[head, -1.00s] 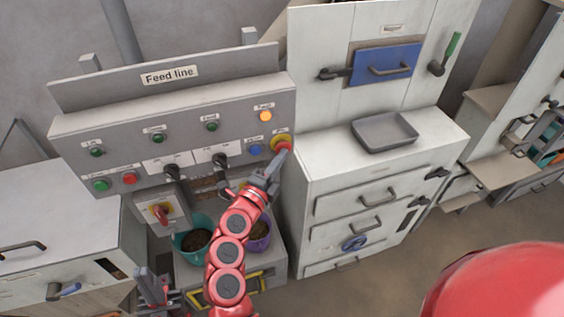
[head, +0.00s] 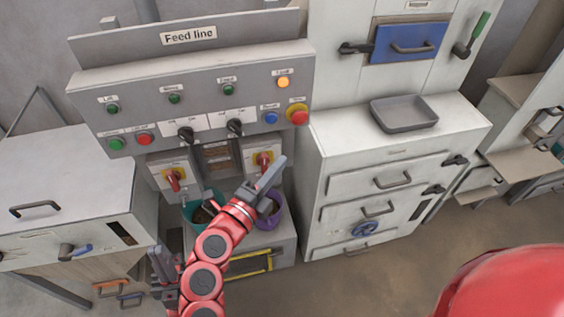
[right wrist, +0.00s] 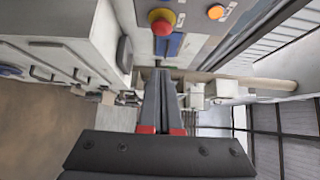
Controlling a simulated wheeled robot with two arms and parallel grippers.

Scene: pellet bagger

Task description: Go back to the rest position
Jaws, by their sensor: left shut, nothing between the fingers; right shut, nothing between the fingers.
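My right gripper (head: 273,172) is shut and empty, in front of the feed line panel (head: 190,80), below and left of the red stop button (head: 299,116) on its yellow base. It is apart from the button. In the right wrist view its two fingers (right wrist: 160,88) lie together, and the red button (right wrist: 161,25) stands beyond their tips. My left gripper (head: 162,265) is low at the left, beside my red right arm; its fingers are shut and empty. An amber lamp (head: 283,82) glows on the panel.
A white drawer cabinet (head: 325,170) with a grey tray (head: 404,113) on top stands right of the panel. A teal bucket (head: 190,212) and a purple bucket (head: 277,215) sit below the panel. A white cabinet (head: 70,180) stands at left.

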